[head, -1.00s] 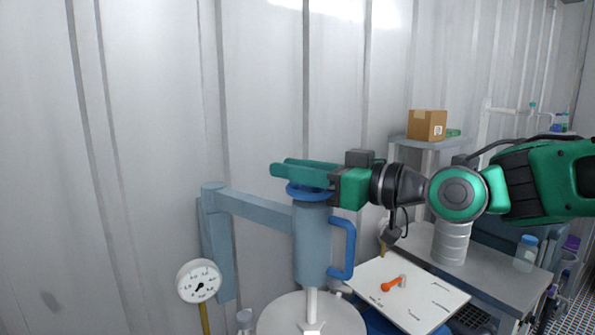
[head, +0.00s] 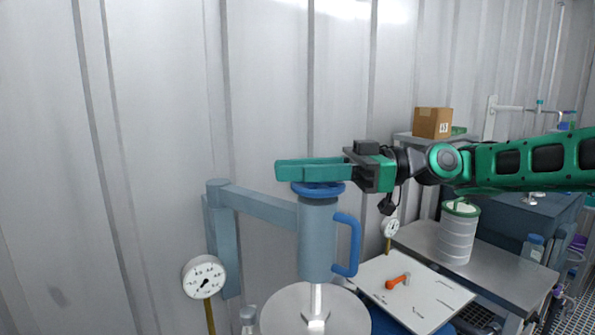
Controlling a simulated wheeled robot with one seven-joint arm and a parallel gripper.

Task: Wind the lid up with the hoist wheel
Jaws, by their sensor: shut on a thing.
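The hoist wheel (head: 319,190) is a blue disc on top of a grey-blue upright cylinder (head: 317,240) with a blue side handle (head: 352,246). My gripper (head: 300,171), with green fingers, comes in from the right and lies across the top of the wheel, shut on it. The fingers hide part of the wheel's top. The lid (head: 290,311) is a pale round plate below, joined to the cylinder by a thin rod (head: 316,298). The lid's lower part is cut off by the picture edge.
A grey-blue bracket arm (head: 258,207) runs from the cylinder to a post at the left. A dial gauge (head: 204,277) stands in front of it. On the right are a white board (head: 430,293) with an orange tool (head: 398,281), a ribbed canister (head: 458,236) and a cardboard box (head: 433,123).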

